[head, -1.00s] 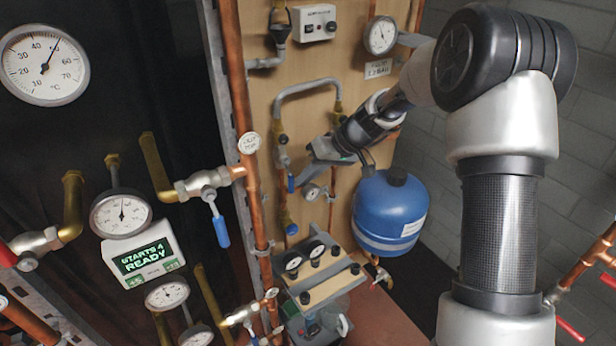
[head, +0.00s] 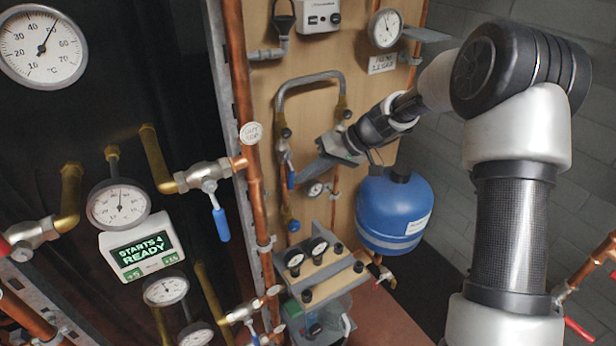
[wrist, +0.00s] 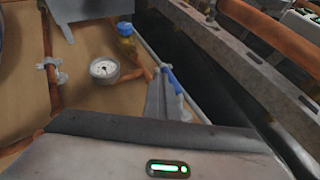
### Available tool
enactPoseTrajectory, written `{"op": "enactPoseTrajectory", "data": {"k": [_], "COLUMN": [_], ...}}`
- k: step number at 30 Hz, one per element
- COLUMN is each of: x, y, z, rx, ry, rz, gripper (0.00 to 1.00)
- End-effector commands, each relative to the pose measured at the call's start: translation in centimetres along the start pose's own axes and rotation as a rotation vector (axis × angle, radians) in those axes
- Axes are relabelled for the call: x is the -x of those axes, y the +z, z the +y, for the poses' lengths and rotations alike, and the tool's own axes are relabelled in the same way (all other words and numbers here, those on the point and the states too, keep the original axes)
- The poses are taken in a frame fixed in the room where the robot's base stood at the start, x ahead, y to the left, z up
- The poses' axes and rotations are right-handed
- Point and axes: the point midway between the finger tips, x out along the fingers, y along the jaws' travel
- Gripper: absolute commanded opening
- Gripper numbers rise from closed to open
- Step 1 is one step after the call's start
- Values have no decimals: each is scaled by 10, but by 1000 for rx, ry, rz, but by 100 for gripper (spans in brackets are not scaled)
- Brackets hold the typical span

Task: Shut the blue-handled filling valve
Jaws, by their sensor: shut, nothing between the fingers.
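The small blue handle (head: 291,179) of the valve below the grey looped hose (head: 306,80) hangs roughly straight down on the wooden board. My gripper (head: 300,178) is shut and empty. Its fingertips are just right of this handle in the head view, very close to it; I cannot tell whether they touch. In the wrist view the blue handle (wrist: 173,80) shows at the tips of my gripper (wrist: 168,88), partly hidden by the fingers. The valve body is hard to make out.
A larger blue-handled valve (head: 219,220) is on the copper pipe to the left. A small gauge (head: 315,189) sits just right of my fingertips. A blue tank (head: 393,212) stands below my wrist. A copper pipe (head: 254,190) runs upright left of the board.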

Motion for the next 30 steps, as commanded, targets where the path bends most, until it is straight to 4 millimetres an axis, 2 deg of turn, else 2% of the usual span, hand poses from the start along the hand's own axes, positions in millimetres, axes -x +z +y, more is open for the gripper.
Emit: {"op": "enactPoseTrajectory", "data": {"k": [12,30], "x": [-18,-29], "y": [9,14], "z": [-10,-38], "rx": [-160,-422], "ry": [-316,-824], "rz": [5,19], "gripper": [0,0]}}
